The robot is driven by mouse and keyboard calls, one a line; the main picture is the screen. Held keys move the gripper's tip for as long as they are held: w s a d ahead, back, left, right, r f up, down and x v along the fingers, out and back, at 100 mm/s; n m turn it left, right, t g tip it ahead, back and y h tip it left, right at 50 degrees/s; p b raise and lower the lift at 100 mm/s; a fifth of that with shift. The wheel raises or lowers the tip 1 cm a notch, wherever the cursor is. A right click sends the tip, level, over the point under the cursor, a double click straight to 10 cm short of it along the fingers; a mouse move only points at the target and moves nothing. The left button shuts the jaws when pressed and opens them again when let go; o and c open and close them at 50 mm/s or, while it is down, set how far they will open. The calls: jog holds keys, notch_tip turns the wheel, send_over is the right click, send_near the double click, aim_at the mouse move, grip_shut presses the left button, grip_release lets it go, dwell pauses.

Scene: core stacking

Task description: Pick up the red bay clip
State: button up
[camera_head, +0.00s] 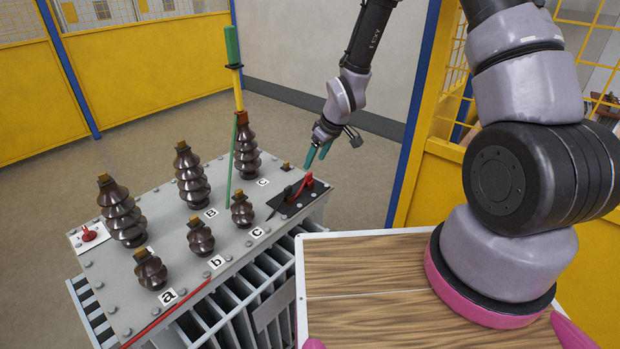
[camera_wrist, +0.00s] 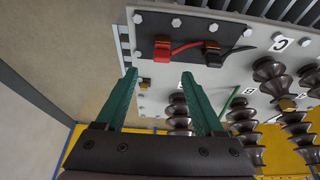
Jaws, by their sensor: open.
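The red bay clip (camera_head: 304,183) sits on a black plate at the far right corner of the grey transformer top (camera_head: 175,262). In the wrist view the red clip (camera_wrist: 161,47) lies ahead of the fingers, between their tips from side to side, with a red lead running right. A black clip (camera_wrist: 211,53) sits beside it on the same plate. My gripper (camera_head: 318,155) is open and empty, with teal fingers pointing down above and slightly right of the red clip. In the wrist view my gripper (camera_wrist: 158,76) shows a clear gap between its fingers.
Several brown ribbed insulators (camera_head: 192,180) stand on the transformer top. An upright green and yellow pole (camera_head: 236,90) stands near the rear insulator. A red knob (camera_head: 89,234) is at the left. Yellow fence panels (camera_head: 150,60) stand behind.

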aim_at(309, 173)
jog(key=x, duration=0.8)
jog(key=shift+s, duration=0.2)
jog(key=shift+c, duration=0.3)
grip_shut()
